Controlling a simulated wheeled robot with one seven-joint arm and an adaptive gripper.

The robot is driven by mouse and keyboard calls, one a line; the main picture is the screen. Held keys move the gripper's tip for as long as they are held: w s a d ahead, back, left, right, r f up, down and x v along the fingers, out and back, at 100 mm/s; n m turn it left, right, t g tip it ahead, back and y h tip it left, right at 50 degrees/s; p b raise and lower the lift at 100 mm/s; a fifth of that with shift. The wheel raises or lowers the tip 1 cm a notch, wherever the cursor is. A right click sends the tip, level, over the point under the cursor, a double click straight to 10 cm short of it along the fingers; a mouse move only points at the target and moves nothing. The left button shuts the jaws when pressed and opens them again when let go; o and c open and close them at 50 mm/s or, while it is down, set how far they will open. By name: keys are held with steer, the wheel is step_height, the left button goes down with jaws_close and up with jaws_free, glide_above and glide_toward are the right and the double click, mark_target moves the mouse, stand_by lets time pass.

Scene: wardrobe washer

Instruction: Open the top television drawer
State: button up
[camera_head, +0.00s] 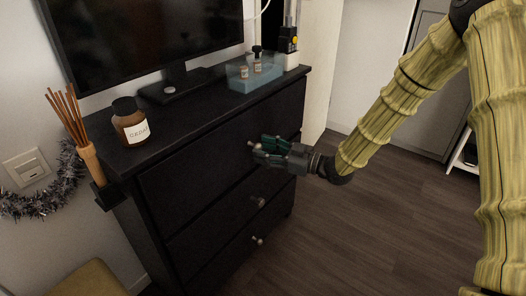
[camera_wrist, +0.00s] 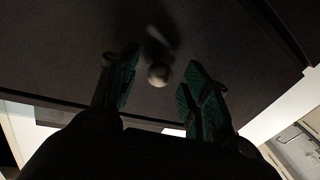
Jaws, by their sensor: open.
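The black dresser (camera_head: 165,238) stands against the wall with a television on top. Its top drawer (camera_head: 185,172) is shut and carries a small round metal knob (camera_head: 250,144). My gripper (camera_head: 262,148) reaches in from the right at that drawer's front, its green-padded fingers close to the knob. In the wrist view the gripper (camera_wrist: 158,95) is open. The pale knob (camera_wrist: 158,74) shows between and slightly beyond the fingertips, with a gap on each side. The dark drawer front (camera_wrist: 60,50) fills the view behind it.
Lower drawers have knobs (camera_head: 258,240). The television (camera_head: 140,40), a brown jar (camera_head: 130,122) and a light-blue tray (camera_head: 254,78) with small bottles stand on the dresser. Reed sticks (camera_head: 68,115) hang at its left side. The wooden floor (camera_head: 375,235) to the right is clear.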

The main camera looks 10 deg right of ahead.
steer(key=shift+w+a, duration=0.25)
steer(key=shift+a, duration=0.15)
jaws_close()
